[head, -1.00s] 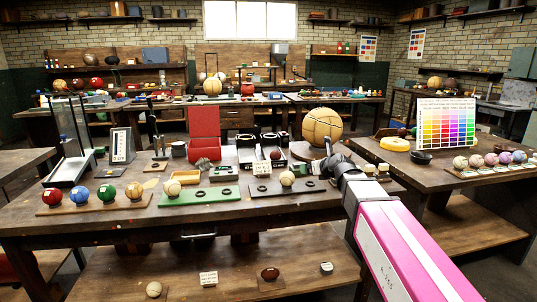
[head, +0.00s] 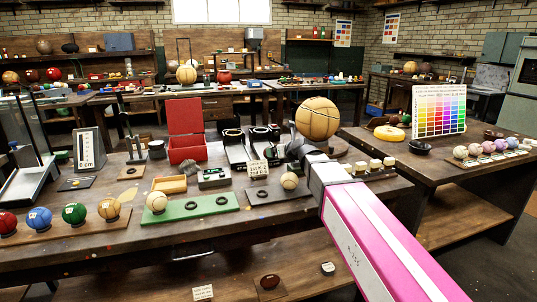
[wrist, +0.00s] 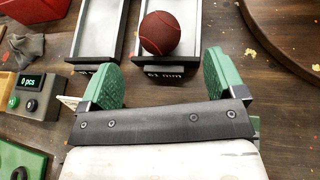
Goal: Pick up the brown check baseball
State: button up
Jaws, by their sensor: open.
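A dark red-brown ball with a seam (wrist: 160,33), matching the brown check baseball best, rests in a shallow metal tray (wrist: 187,50) marked 61 mm in the wrist view. Its check pattern is too fine to tell. My gripper (wrist: 160,66) has its two green ribbed pads apart, with nothing between them. The ball lies just beyond the pad tips, roughly midway between them, not touching. In the head view my gripper (head: 303,150) hangs over the bench by the trays, and I cannot make out the ball there.
An empty tray (wrist: 98,30) stands left of the ball's tray. A counter box (wrist: 37,95) is further left. A large tan ball (head: 317,118) sits behind my gripper in the head view. Bare wood lies right of the tray.

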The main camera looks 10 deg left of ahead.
jog(key=shift+x, duration=3.55)
jog(key=c, duration=1.1)
